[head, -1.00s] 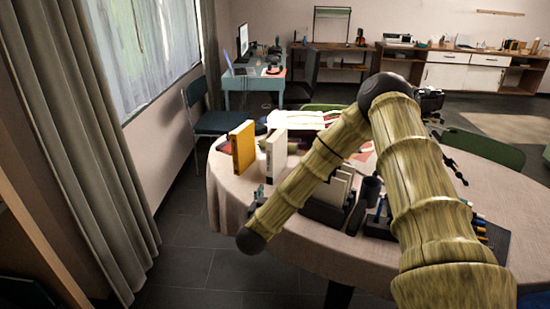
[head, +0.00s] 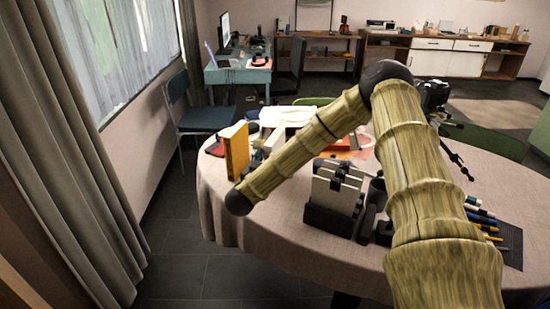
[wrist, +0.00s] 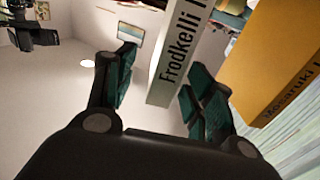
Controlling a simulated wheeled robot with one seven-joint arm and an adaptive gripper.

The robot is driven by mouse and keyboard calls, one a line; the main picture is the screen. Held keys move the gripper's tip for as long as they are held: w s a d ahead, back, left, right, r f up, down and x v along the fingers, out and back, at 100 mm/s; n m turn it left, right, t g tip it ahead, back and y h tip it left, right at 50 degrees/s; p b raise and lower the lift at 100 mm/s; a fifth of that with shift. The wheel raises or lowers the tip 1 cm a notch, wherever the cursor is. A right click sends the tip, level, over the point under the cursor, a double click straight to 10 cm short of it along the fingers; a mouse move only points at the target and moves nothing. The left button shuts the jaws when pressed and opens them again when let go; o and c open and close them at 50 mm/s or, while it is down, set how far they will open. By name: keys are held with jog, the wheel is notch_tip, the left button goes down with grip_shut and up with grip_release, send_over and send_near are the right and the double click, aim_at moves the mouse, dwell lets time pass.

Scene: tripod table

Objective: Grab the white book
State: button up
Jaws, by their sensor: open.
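The white book's spine (wrist: 182,52), with dark lettering, stands between the two fingers of my gripper (wrist: 163,72) in the wrist view. The gripper is open. A gap shows between the left finger and the book; the right finger is close beside the spine, and I cannot tell whether it touches. In the head view my forearm hides most of the white book and my gripper. The yellow book (head: 236,150) stands upright just left of there; it also shows at the right of the wrist view (wrist: 275,70).
The round table (head: 290,225) has a cloth. A dark holder (head: 332,219) with pale books or cards stands near its front. Pens (head: 480,222) lie on the right. A blue chair (head: 203,118) stands behind the left edge, near the curtain (head: 70,160).

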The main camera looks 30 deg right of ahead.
aim_at(277, 140)
jog(key=shift+w+a+p+x, duration=0.15)
jog(key=shift+p+x, duration=0.25)
jog(key=shift+x, duration=1.6)
jog(key=shift+w+a+p+x, duration=0.15)
jog(key=shift+p+x, duration=0.25)
jog(key=shift+x, duration=1.6)
jog(key=shift+r, duration=0.15)
jog(key=shift+c, duration=0.2)
grip_shut()
